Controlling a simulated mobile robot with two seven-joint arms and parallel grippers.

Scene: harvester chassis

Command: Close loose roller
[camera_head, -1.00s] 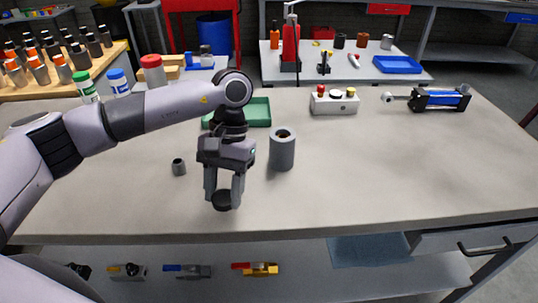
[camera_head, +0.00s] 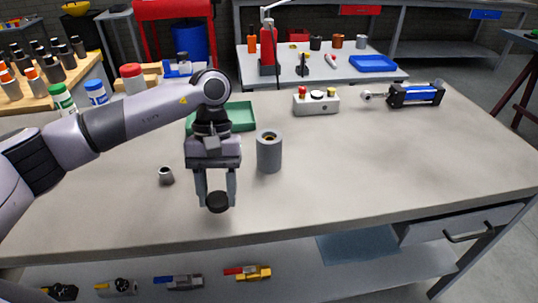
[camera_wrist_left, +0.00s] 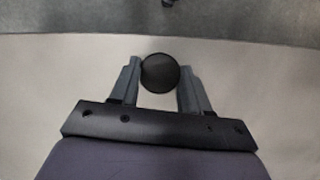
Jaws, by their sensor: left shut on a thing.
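The roller (camera_head: 269,151) is a grey cylinder standing upright on the workbench, with an opening and a brass-coloured centre in its top. My left gripper (camera_head: 216,196) is to the left of the roller and nearer the bench's front edge. It points down and is shut on a round black cap (camera_head: 218,202). In the left wrist view the cap (camera_wrist_left: 160,73) sits between the two fingertips. The cap and the roller are apart. I cannot tell how high the cap is above the bench. My right gripper is not in view.
A small grey tapered part (camera_head: 166,176) stands left of my gripper. A green tray (camera_head: 238,116) lies behind it. A control box (camera_head: 316,103) and a blue-black cylinder unit (camera_head: 415,95) stand further back right. The bench (camera_head: 380,165) right of the roller is clear.

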